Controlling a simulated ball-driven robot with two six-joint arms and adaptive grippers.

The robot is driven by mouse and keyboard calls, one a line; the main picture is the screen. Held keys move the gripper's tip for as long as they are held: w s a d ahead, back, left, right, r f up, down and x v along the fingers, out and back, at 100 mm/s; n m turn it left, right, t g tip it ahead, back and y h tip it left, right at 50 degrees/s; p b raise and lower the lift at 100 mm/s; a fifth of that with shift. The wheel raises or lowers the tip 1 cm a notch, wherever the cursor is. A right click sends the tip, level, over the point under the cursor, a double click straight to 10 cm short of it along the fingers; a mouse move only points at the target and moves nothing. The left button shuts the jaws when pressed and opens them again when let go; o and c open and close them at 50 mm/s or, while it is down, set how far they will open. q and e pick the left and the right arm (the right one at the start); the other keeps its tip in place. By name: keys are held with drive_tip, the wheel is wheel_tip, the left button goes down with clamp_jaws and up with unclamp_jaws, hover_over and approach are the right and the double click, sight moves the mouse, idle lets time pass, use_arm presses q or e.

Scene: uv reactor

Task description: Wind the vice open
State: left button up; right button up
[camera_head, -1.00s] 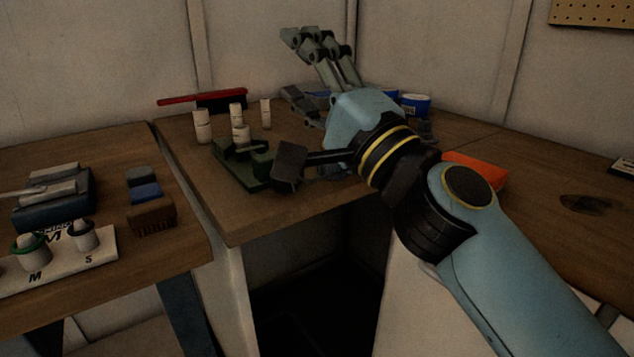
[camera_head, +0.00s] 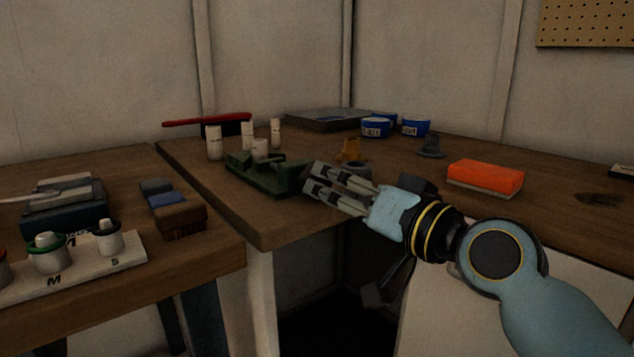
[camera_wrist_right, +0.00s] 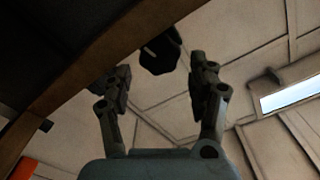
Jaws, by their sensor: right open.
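The green vice (camera_head: 262,178) sits at the front left of the far wooden bench, close to its front edge. My right gripper (camera_head: 311,183) reaches in from the right at the vice's right end, its fingers pointing left. The fingertips overlap that end in the head view, so I cannot tell whether they touch it. No separate handle shows clearly there. In the right wrist view the two fingers (camera_wrist_right: 160,72) stand apart. A dark rounded part (camera_wrist_right: 160,52) shows beyond and between their tips; I cannot tell what it is. My left gripper is out of view.
White cylinders (camera_head: 214,143) stand behind the vice, near a red-handled brush (camera_head: 207,120). An orange block (camera_head: 485,176), blue tubs (camera_head: 375,127) and a dark grey piece (camera_head: 431,147) lie right. A nearer bench at left holds a labelled white rack (camera_head: 80,270).

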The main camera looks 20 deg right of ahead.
sight(322, 182)
drive_tip(key=x, duration=0.5)
drive_tip(key=shift+w, duration=0.25)
drive_tip(key=c, duration=0.9)
